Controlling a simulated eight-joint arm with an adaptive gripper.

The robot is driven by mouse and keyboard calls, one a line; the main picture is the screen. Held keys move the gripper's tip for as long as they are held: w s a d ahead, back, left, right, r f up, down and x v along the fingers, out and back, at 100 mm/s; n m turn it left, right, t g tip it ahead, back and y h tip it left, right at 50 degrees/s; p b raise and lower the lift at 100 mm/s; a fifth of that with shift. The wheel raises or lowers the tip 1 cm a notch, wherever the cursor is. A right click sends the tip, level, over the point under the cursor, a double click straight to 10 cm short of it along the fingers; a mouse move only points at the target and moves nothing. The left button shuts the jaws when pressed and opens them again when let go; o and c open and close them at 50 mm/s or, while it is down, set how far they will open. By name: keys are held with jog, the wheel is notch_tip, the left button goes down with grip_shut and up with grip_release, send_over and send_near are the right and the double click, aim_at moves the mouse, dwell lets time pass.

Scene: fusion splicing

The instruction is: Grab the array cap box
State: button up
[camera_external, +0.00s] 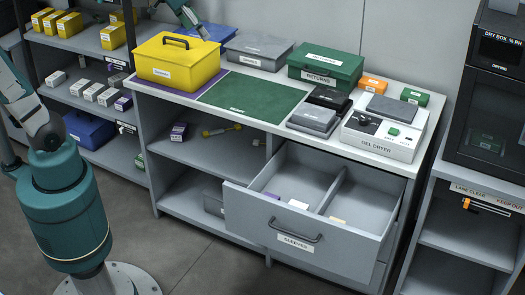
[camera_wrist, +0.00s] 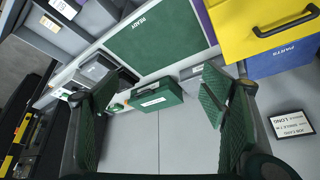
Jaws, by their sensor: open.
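No label that I can read says array cap, so I cannot tell which box is the array cap box. Small candidates are an orange box (camera_external: 373,83) and a small green box (camera_external: 415,96) at the bench's right, and a purple box (camera_external: 179,131) on the shelf below. My gripper (camera_wrist: 160,110) is open and empty in the wrist view, its two dark green fingers wide apart. The green RETURNS case (camera_wrist: 157,95) shows between and beyond them. In the external view my gripper is at the top edge, above the blue case (camera_external: 207,33), mostly cut off.
The bench holds a yellow case (camera_external: 178,62), grey case (camera_external: 259,48), green READY mat (camera_external: 252,97) and gel dryer (camera_external: 384,140). The SLEEVES drawer (camera_external: 312,240) stands open with small items inside. Shelves at left hold several small boxes. A wall card (camera_wrist: 291,124) is behind.

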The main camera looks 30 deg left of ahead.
jog(key=d+m+g+h, duration=0.15)
jog(key=d+m, duration=0.45)
jog(key=d, duration=2.3)
jog(key=s+d+f+m+g, duration=0.15)
jog(key=s+d, duration=0.25)
jog(key=d, duration=0.5)
jog(key=s+d+f+m+g, duration=0.1)
jog(key=s+d+f+m, duration=0.15)
jog(key=s+d, duration=0.45)
jog(key=s+d+f+m+g, duration=0.1)
jog(key=s+d+f, duration=0.15)
jog(key=d, duration=0.95)
jog(key=f, duration=4.1)
jog(key=shift+w+a, duration=0.2)
jog(key=shift+a, duration=0.15)
jog(key=shift+b+x, duration=0.55)
jog(key=shift+x, duration=0.7)
jog(key=shift+f, duration=0.1)
jog(key=shift+b+x, duration=1)
jog(key=shift+x, duration=1.55)
